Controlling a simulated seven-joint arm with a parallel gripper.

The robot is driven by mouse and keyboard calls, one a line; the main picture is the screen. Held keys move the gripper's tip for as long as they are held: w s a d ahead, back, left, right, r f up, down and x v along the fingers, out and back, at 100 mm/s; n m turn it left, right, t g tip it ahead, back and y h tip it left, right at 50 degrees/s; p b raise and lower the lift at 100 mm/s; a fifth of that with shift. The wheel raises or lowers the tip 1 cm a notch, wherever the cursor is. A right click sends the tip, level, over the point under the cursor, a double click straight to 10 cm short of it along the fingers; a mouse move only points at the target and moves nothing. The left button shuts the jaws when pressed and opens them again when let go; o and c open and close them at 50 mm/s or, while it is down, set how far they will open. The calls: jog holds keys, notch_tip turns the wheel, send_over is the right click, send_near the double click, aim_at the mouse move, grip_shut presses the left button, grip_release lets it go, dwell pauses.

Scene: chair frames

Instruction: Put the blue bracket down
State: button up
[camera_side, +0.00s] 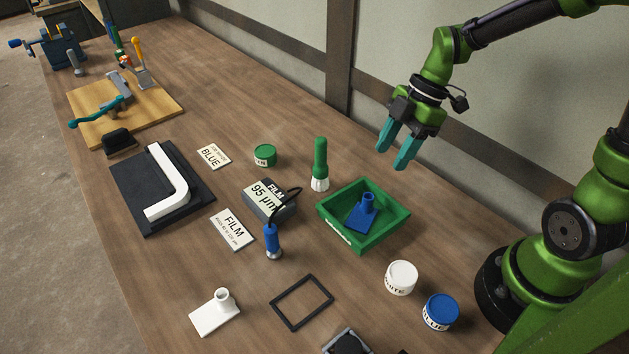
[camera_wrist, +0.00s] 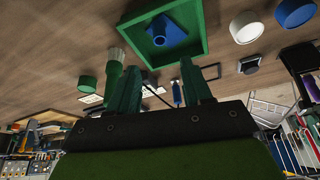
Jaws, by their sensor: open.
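The blue bracket (camera_side: 363,214) lies inside the green tray (camera_side: 336,233), its flat plate down and its short tube pointing up. In the wrist view the bracket (camera_wrist: 166,32) shows in the tray (camera_wrist: 203,42) near the top edge. My gripper (camera_side: 395,158) has two teal fingers. It is open and empty, in the air above and behind the tray, clear of the bracket. In the wrist view its fingers (camera_wrist: 160,78) are spread with nothing between them.
A film gauge (camera_side: 268,200) with a blue probe (camera_side: 272,241) is further left. White (camera_side: 401,277) and blue (camera_side: 440,311) pots stand right of the tray. A white bracket (camera_side: 214,314) and black frame (camera_side: 302,302) lie in front.

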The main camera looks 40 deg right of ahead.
jog(key=s+r+m+t+h, duration=0.1)
jog(key=s+r+m+t, duration=0.2)
jog(key=m, duration=0.6)
jog(key=s+r+m+t+h, duration=0.1)
jog(key=s+r+m+t, duration=0.2)
jog(key=s+r+m, duration=0.2)
jog(key=shift+a+r+m, duration=0.4)
jog(key=shift+r+m, duration=1.35)
jog(key=shift+m, duration=0.85)
